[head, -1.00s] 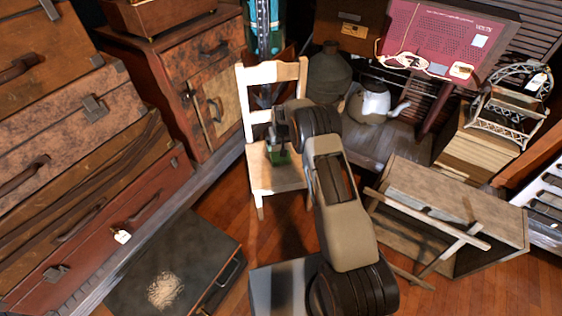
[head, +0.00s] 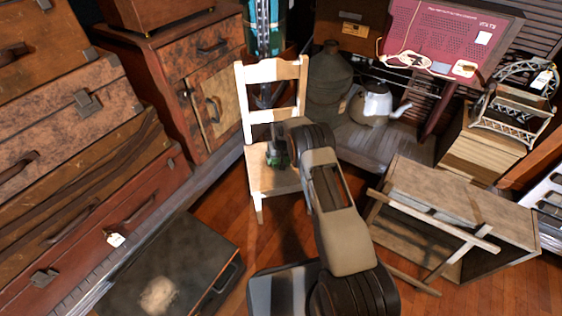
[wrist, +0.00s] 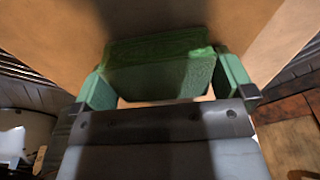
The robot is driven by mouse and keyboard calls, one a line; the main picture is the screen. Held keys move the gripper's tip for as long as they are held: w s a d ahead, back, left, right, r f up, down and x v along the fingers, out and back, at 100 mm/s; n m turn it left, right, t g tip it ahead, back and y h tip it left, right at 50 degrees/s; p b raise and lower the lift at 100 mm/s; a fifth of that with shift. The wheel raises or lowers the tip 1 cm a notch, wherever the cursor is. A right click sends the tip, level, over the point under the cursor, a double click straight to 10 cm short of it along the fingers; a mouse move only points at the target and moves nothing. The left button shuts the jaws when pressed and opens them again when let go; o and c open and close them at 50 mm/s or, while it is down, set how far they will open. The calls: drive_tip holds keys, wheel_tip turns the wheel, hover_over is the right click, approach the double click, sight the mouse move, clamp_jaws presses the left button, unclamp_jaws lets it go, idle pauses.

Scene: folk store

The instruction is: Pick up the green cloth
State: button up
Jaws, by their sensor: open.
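The green cloth (wrist: 160,66) looks like a folded block on the pale wooden seat of the white chair (head: 272,72). My gripper (wrist: 167,82) is open in the wrist view, with one teal finger on each side of the cloth. The cloth lies between the fingers, with its near face towards my palm; I cannot tell if either finger touches it. In the head view my gripper (head: 278,158) is over the chair seat, and a little green shows there, too small to tell cloth from fingers.
The chair's backrest rises behind my gripper. A dark jug (head: 329,82) and a kettle (head: 372,104) stand behind to the right. A wooden box-like stand (head: 470,205) is at right, stacked suitcases (head: 75,220) at left. Some floor shows between.

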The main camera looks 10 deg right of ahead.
drive_tip(key=shift+c, duration=0.5)
drive_tip(key=c, duration=0.5)
drive_tip(key=shift+o, duration=0.2)
drive_tip(key=shift+r, duration=0.1)
drive_tip(key=shift+r+p, duration=0.35)
drive_tip(key=shift+r, duration=0.15)
wheel_tip(320, 180, up, 2)
drive_tip(key=shift+r+p, duration=0.2)
drive_tip(key=shift+p, duration=0.55)
drive_tip(key=s+a+r+p, duration=0.1)
drive_tip(key=s+r+p, duration=0.1)
drive_tip(key=s+r, duration=0.2)
drive_tip(key=s+a+r+p, duration=0.2)
drive_tip(key=s+r, duration=0.3)
drive_tip(key=s, duration=0.4)
drive_tip(key=shift+s+r+p, duration=0.25)
drive_tip(key=shift+s+p, duration=0.1)
drive_tip(key=shift+p, duration=0.5)
